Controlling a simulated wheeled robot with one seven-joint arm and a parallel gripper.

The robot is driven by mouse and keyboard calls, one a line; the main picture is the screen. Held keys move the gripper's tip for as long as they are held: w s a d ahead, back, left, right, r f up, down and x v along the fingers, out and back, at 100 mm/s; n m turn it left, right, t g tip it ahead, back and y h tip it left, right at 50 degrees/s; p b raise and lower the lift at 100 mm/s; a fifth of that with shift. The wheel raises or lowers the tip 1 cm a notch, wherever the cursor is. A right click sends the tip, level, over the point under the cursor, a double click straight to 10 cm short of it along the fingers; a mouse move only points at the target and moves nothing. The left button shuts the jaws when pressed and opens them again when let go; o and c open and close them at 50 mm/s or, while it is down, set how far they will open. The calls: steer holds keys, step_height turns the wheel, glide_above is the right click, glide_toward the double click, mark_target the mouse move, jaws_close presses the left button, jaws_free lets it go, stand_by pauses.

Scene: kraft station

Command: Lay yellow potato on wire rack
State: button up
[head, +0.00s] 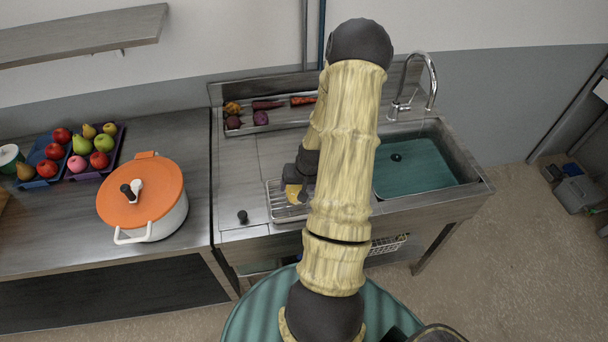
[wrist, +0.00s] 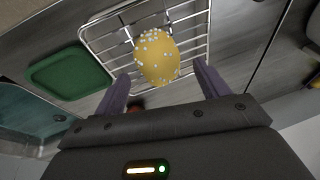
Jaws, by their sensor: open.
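The yellow potato (wrist: 158,58), dotted with pale spots, lies on the wire rack (wrist: 92,40) in the wrist view. My gripper (wrist: 161,86) is open, with one finger to each side of the potato's near end and a gap between fingers and potato. In the head view the wire rack (head: 279,212) sits on the steel counter left of the sink. A bit of the yellow potato (head: 292,193) shows there beside my dark gripper (head: 299,184). My arm hides the right part of the rack.
A green tray or board (wrist: 70,76) lies beside the rack. The sink basin (head: 415,167) with its faucet (head: 430,85) is to the right. Several vegetables lie in a back trough (head: 285,122). An orange-lidded pot (head: 150,195) and fruit trays (head: 100,172) stand left.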

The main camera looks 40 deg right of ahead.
steer(key=b+v, duration=0.1)
steer(key=v, duration=0.8)
steer(key=shift+b, duration=0.3)
steer(key=shift+a, duration=0.1)
steer(key=s+a+r+n, duration=0.1)
steer(key=a+r+n, duration=0.1)
steer(key=a, duration=0.6)
steer(key=s+a+r+n, duration=0.1)
steer(key=a+r+n, duration=0.1)
steer(key=a+r, duration=0.3)
steer(key=a+r+n+g, duration=0.1)
steer(key=a+r+n, duration=0.2)
steer(key=a, duration=0.9)
steer(key=shift+s+a+r, duration=0.2)
steer(key=shift+s+r, duration=0.05)
steer(key=shift+s, duration=0.15)
